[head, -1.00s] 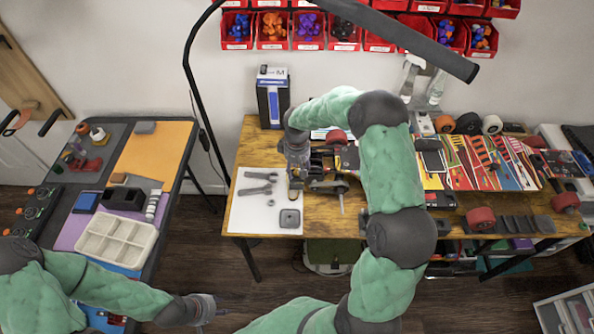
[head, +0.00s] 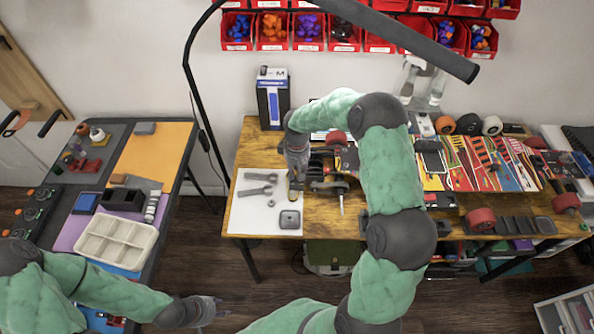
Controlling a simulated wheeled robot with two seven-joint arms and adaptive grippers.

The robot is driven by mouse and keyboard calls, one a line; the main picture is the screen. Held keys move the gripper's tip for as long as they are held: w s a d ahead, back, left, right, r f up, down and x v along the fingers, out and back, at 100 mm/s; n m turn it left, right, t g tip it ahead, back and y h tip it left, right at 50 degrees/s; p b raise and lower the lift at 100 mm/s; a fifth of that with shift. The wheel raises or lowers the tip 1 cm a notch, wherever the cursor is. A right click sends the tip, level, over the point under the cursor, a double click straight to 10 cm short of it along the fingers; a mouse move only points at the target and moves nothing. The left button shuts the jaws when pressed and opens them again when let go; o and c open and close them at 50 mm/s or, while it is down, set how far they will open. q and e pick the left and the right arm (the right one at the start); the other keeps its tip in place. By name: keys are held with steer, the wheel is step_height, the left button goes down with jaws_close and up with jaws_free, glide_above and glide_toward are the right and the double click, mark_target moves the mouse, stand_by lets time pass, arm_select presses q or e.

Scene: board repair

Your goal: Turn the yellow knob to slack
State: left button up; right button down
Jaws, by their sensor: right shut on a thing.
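My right gripper (head: 296,180) points down at the left part of the wooden workbench, beside a dark truck-and-wheel assembly (head: 330,185). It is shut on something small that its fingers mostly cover. A tan-yellow bit shows at its fingertips and fits the yellow knob, but it is too small to make out how the knob is turned. My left gripper (head: 216,307) is low in the picture, over the floor between the two tables and away from the workbench. Its fingers are too small to judge their opening.
A white mat (head: 250,215) with wrenches (head: 258,190) and a square grey part (head: 290,219) lies at the workbench's left end. A blue-and-white box (head: 272,98) stands behind. Colourful skateboard decks (head: 480,165) fill the right side. A side table with a compartment tray (head: 115,242) stands left.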

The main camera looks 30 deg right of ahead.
steer(key=shift+m+b, duration=0.6)
steer(key=shift+m, duration=1.9)
steer(key=c, duration=1)
jaws_free()
step_height(320, 180, up, 12)
